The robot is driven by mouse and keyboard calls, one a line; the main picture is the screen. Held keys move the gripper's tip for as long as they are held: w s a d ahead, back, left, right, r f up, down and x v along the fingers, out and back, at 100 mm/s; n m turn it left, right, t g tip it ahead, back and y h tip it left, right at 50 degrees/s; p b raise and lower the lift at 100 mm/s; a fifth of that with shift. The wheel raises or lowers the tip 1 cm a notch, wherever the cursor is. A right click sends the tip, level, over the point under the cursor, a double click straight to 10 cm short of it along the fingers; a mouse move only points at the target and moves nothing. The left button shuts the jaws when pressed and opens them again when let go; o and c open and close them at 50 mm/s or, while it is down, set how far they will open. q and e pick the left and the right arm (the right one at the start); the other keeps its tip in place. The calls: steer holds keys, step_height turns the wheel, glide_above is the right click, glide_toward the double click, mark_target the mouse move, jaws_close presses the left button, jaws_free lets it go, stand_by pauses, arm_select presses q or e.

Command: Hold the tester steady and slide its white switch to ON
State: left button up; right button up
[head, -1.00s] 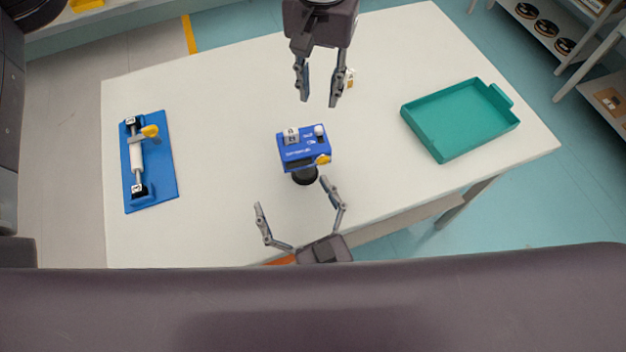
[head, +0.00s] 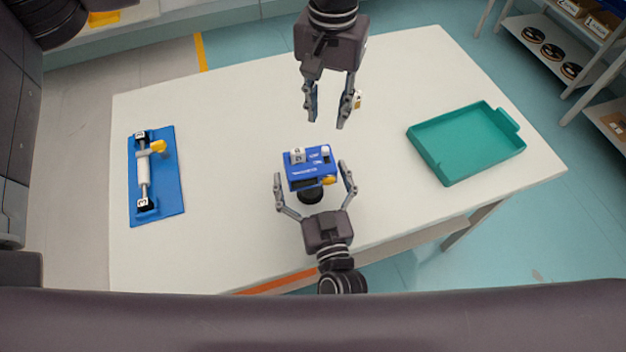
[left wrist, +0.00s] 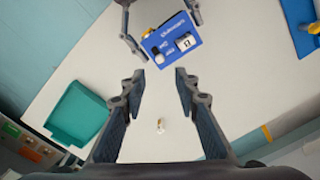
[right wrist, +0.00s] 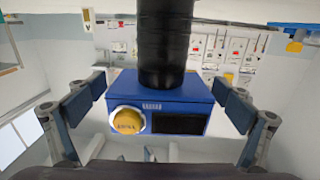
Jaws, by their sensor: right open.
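The blue tester (head: 310,172) stands on a dark round stand above the white table. Its top carries a white switch (head: 326,150) near the right corner and a white numbered block (head: 297,156); its front has a yellow knob (right wrist: 128,119) and a dark window. My right gripper (head: 311,174) is open, one finger on each side of the tester; gaps show beside the tester in the right wrist view. My left gripper (head: 325,121) is open and empty, beyond the tester's far edge. The left wrist view shows the switch (left wrist: 159,59) just past its fingertips. The switch's ON mark is too small to read.
A blue board with a white cylinder (head: 143,175) lies at the table's left. An empty green tray (head: 448,180) sits at the right. A small white and tan item (head: 357,99) lies beside my left gripper. Much of the table is clear.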

steer(key=c, duration=1.5)
arm_select(q)
steer(key=shift+w, duration=0.25)
steer(key=c, duration=0.5)
steer(key=w+n, duration=0.1)
steer(key=w, duration=0.1)
steer(key=w+n+g, duration=0.1)
steer(key=w+n, duration=0.1)
steer(key=w, duration=0.1)
steer(key=w+r+n, duration=0.1)
steer(key=w, duration=0.1)
steer(key=shift+w+a+n+g, duration=0.3)
steer(key=shift+w+a, duration=0.05)
steer(key=shift+w, duration=0.05)
jaws_close()
steer(key=shift+w+a+f+n+g+h, duration=0.35)
steer(key=shift+a+n+g, duration=0.3)
steer(key=shift+n, duration=0.25)
